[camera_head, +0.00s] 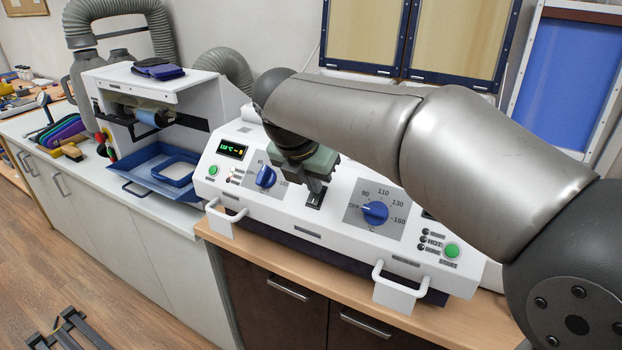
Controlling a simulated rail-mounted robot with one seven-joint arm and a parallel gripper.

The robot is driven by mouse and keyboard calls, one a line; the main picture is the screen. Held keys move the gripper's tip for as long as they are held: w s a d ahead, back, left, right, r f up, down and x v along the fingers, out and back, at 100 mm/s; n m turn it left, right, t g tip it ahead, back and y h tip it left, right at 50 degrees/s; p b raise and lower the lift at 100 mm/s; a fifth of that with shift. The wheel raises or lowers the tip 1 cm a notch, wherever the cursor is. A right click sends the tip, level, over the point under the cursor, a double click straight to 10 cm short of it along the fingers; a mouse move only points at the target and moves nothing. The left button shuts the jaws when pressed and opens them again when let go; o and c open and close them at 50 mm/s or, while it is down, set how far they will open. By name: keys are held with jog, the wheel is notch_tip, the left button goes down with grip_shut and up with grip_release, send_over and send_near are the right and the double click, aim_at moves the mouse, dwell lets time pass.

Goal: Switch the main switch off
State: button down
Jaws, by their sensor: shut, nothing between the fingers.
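The white forming machine (290,222) stands on the wooden counter. Its sloped front panel has two blue dials, a left one (266,177) and a right one (375,213). A small black switch plate (315,201), which appears to be the main switch, sits between the dials. My gripper (314,188) is shut and empty, pointing down right at this plate. Its fingers cover the plate's upper part, so I cannot tell whether they touch it or which way the switch is set.
Green buttons (452,250) sit near the panel's ends, and a lit display (232,150) is at upper left. White handles (399,288) stick out in front. A blue tray (145,177) and grinding machine (180,84) are at left. Framed panels (455,40) stand behind.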

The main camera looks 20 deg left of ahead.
jog(key=shift+r+p, duration=0.15)
jog(key=shift+p, duration=0.15)
jog(key=shift+w+r+p, duration=0.1)
jog(key=shift+w+p, duration=0.15)
jog(key=shift+p, duration=0.55)
jog(key=shift+w+f+g, duration=0.1)
jog(key=shift+f+g, duration=0.15)
jog(key=shift+g, duration=0.15)
jog(key=shift+f, duration=0.15)
jog(key=shift+s+a+f, duration=0.15)
jog(key=shift+s+f, duration=0.1)
jog(key=shift+s, duration=0.55)
